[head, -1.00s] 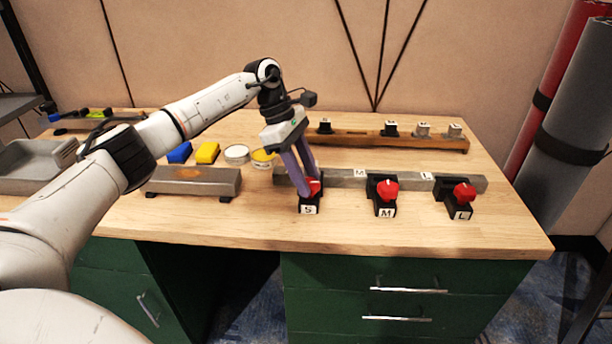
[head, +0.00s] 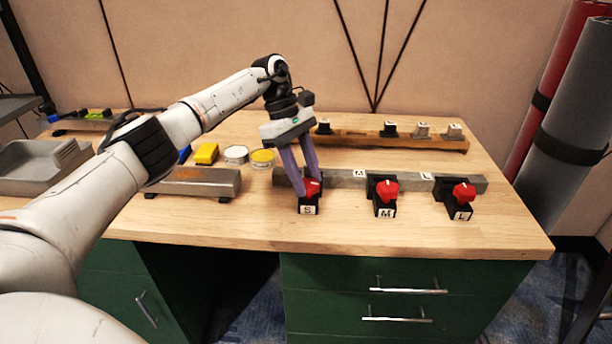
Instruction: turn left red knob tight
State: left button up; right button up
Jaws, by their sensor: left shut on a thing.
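The left red knob (head: 313,187) sits on a black block with a white "S" label (head: 308,210), at the front of a grey bar (head: 342,180). My left gripper (head: 306,188) comes down from above, and its purple fingers are shut on this knob, one on each side. The fingers hide part of the knob. The middle red knob (head: 387,190), labelled M, and the right red knob (head: 463,192), labelled L, stand free to the right. My right gripper is not in view.
Left of the gripper are a grey block (head: 192,183), a yellow block (head: 206,153), two round tins (head: 262,156) and a grey tray (head: 35,170). The front strip of the table is clear.

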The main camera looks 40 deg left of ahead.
pick_arm(q)
jog(key=o, duration=1)
jog(key=p+v, duration=0.8)
jog(key=v, duration=0.4)
jog(key=shift+p, duration=0.3)
jog(key=shift+d, duration=0.1)
